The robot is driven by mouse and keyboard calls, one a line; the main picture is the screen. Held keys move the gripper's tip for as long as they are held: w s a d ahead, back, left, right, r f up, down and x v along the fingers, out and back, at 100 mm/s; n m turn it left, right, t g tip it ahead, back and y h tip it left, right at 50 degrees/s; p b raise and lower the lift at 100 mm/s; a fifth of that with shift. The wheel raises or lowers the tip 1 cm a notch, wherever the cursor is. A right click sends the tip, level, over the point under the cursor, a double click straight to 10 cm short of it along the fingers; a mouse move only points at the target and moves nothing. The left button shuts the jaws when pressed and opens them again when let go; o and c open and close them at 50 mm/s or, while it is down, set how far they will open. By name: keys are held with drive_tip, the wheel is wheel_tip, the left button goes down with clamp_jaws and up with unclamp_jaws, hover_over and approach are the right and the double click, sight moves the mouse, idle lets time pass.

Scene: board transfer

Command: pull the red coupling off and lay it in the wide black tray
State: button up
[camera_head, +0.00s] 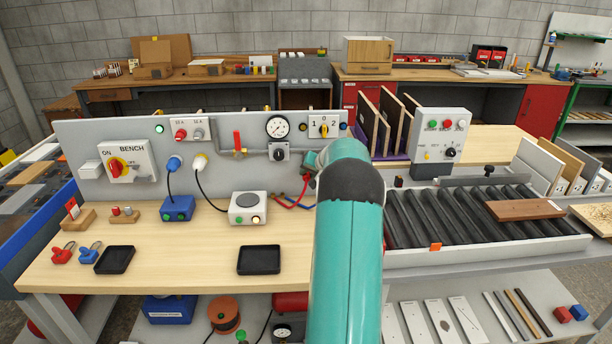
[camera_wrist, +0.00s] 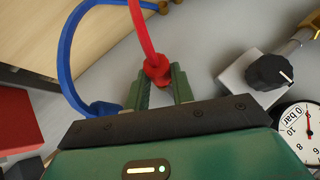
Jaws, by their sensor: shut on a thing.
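The red coupling (camera_wrist: 157,70) sits at the end of a red hose, between the two green fingers of my gripper (camera_wrist: 160,84), which is shut on it. The grey panel is right behind, and I cannot tell whether the coupling is still seated there. In the head view my arm hides the coupling; only the red hose (camera_head: 304,190) shows beside the arm. Two empty black trays lie on the bench: one in the middle (camera_head: 259,261), slightly wider in the picture, and one at the left (camera_head: 114,260).
A blue coupling (camera_wrist: 103,109) with its blue hose is close to my fingers, left in the wrist view. A valve knob (camera_wrist: 268,71) and a gauge (camera_wrist: 300,128) are at the right. A white hotplate box (camera_head: 248,208) stands behind the middle tray.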

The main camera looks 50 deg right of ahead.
sight(306, 180)
drive_tip(key=shift+s+a, duration=1)
drive_tip(key=shift+a, duration=0.1)
drive_tip(key=shift+a, duration=0.1)
drive_tip(key=s+a, duration=0.3)
drive_tip(key=shift+a, duration=0.1)
idle(0.7)
drive_tip(key=shift+a, duration=0.1)
idle(0.5)
